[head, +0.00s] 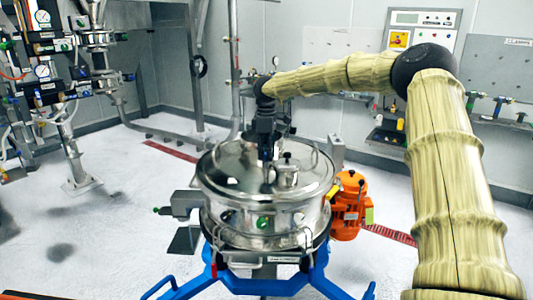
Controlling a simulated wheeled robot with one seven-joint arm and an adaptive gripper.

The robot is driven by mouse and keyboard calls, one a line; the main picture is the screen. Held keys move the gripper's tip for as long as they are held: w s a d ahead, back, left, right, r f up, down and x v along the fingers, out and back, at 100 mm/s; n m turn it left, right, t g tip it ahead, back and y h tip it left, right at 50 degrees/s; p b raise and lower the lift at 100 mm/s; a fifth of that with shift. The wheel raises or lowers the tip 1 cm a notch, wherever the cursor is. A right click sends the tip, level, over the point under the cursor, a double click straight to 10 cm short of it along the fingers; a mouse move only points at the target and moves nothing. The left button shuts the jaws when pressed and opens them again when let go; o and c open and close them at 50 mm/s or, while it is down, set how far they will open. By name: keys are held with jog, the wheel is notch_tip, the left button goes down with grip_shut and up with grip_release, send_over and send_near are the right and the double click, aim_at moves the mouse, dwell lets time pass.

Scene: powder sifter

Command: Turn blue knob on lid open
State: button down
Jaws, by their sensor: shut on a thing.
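The steel sifter (262,215) stands in the middle with its round, shiny lid (225,170) on top. My gripper (267,159) points down over the middle of the lid. It is shut on the knob at the lid's centre, and its dark fingers cover that knob. No blue shows there, and I cannot tell how far the knob is turned. A thin metal post (267,175) shows just below the fingertips. A short capped port with a small black knob (287,155) stands on the lid just right of my fingers.
An orange motor (348,205) sits at the sifter's right side. A blue frame (262,284) carries the sifter. Pipes and gauges (75,80) stand at the left. A wall panel (423,32) hangs behind.

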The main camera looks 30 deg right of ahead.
jog(key=shift+r, duration=0.1)
jog(key=c, duration=1.2)
grip_release()
jog(key=shift+c, duration=0.2)
notch_tip(320, 180, up, 12)
jog(key=shift+d, duration=0.1)
